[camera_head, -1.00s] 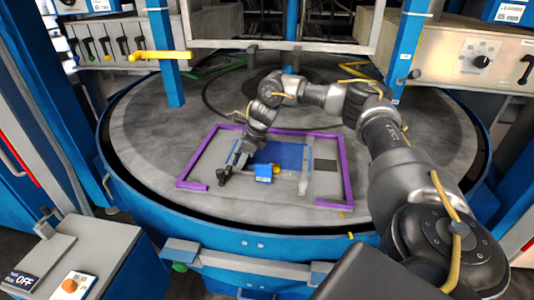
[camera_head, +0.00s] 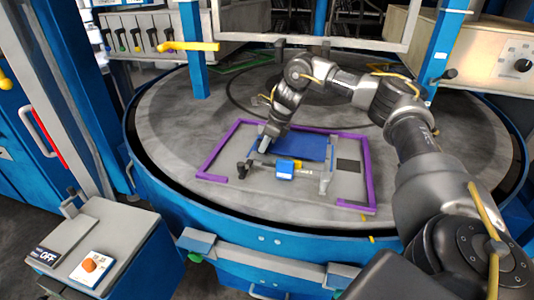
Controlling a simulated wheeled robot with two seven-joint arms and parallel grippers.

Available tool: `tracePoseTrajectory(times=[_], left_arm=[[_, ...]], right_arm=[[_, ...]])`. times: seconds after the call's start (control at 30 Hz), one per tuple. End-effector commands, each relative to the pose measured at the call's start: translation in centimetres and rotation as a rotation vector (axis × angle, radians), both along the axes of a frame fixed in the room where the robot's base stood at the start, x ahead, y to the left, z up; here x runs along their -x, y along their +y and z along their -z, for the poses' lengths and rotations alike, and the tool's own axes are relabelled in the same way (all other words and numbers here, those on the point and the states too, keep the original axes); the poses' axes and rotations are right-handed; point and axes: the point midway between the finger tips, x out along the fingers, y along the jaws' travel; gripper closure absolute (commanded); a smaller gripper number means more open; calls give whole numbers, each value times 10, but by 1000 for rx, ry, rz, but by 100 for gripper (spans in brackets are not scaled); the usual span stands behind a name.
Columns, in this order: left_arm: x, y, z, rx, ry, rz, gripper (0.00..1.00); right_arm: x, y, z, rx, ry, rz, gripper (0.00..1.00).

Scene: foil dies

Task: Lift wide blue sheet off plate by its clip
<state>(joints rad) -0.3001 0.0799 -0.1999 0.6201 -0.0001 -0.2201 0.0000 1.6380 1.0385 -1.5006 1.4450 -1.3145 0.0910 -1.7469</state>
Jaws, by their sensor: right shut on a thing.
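The wide blue sheet (camera_head: 304,148) lies on or just above the grey plate (camera_head: 222,158); I cannot tell if there is a gap. My right gripper (camera_head: 266,143) comes down at the sheet's left end, tilted. It is shut on the sheet's clip, which is too small and covered to make out. A small blue block with a yellow part (camera_head: 286,168) sits in front of the sheet on a grey bar. A black knob (camera_head: 243,169) stands at the bar's left end. My left gripper is out of view.
A purple frame (camera_head: 212,150) borders the plate, open along part of its front. A dark square (camera_head: 348,165) lies right of the sheet. Blue posts (camera_head: 193,50) and (camera_head: 441,45) stand behind and right. A control box (camera_head: 100,240) is at front left.

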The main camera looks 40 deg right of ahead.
Motion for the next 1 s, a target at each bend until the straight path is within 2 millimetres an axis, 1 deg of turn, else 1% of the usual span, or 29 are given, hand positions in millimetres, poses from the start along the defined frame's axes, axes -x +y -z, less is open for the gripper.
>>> tracePoseTrajectory(times=[0.03, 0.17, 0.2, 0.23, 0.3, 0.5, 0.6, 0.8, 1.0], left_arm=[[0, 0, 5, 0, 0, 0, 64], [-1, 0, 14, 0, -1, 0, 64], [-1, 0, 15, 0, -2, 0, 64], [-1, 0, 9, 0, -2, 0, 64], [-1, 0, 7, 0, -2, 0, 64], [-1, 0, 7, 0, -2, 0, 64], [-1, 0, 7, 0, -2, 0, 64], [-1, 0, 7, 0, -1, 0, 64], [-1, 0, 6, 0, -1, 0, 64]], right_arm=[[5, 5, -6, -1, -4, -6, 100], [24, 17, -31, 0, -6, -7, 100], [30, 21, -42, 2, -7, -6, 100], [35, 24, -54, 2, -8, -7, 100], [48, 32, -65, 4, -6, -8, 100], [84, 56, -82, 3, -4, -7, 100], [98, 65, -88, 3, -3, -5, 100], [113, 76, -96, 1, 0, -2, 100], [116, 78, -97, 0, 1, 0, 100]])
